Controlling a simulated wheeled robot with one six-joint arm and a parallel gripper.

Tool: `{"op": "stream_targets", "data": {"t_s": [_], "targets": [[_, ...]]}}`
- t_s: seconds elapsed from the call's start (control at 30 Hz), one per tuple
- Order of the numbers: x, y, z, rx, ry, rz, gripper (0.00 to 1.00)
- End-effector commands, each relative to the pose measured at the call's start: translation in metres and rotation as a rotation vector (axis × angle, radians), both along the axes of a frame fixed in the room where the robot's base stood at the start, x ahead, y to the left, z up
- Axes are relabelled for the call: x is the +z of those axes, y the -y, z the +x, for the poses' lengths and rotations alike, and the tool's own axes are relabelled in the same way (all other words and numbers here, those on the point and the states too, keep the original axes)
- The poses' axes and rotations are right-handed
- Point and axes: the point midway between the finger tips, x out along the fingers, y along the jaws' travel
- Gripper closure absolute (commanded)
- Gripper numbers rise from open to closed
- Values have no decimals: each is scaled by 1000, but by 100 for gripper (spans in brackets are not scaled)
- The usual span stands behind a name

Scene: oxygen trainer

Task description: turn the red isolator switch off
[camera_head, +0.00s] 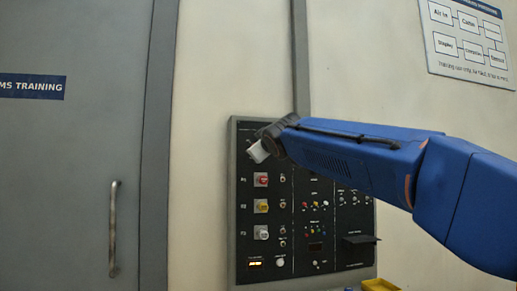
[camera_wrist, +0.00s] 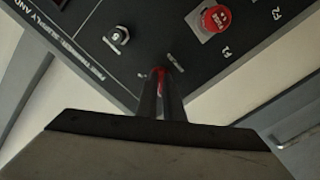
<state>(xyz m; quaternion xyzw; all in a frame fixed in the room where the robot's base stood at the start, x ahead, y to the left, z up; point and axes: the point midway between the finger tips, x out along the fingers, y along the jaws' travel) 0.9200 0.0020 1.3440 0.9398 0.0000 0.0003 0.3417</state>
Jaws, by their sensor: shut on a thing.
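A black control panel (camera_head: 245,219) is mounted on the wall. My gripper (camera_head: 257,152) is at its top left corner in the head view. In the wrist view my gripper (camera_wrist: 162,82) has its two dark fingers close together at the panel face. They are shut on a small red part, which I take to be the red isolator switch (camera_wrist: 157,71). Only a bit of red shows between the fingertips, so its position cannot be told. In the head view the switch is hidden behind my gripper.
A red round knob (camera_head: 261,180) sits below my gripper, with a yellow knob (camera_head: 261,206) and a white knob (camera_head: 261,232) under it. A metal toggle (camera_wrist: 117,36) is near the fingers. A grey door (camera_head: 70,150) stands left. A yellow tray (camera_head: 380,285) is below.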

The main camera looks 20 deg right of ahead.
Motion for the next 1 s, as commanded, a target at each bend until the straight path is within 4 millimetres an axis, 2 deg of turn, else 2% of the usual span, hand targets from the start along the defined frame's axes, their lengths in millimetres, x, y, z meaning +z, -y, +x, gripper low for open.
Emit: {"op": "stream_targets", "data": {"t_s": [0.3, 0.77, 0.8, 0.87, 1.0], "targets": [[-2, 0, 0, -1, -4, -92, 100], [-2, 0, 0, -1, -4, -104, 100], [-2, 0, 0, -1, -4, -104, 88], [-2, 0, 0, -1, -4, -104, 74], [-1, 0, 0, -1, -2, -103, 74]]}}
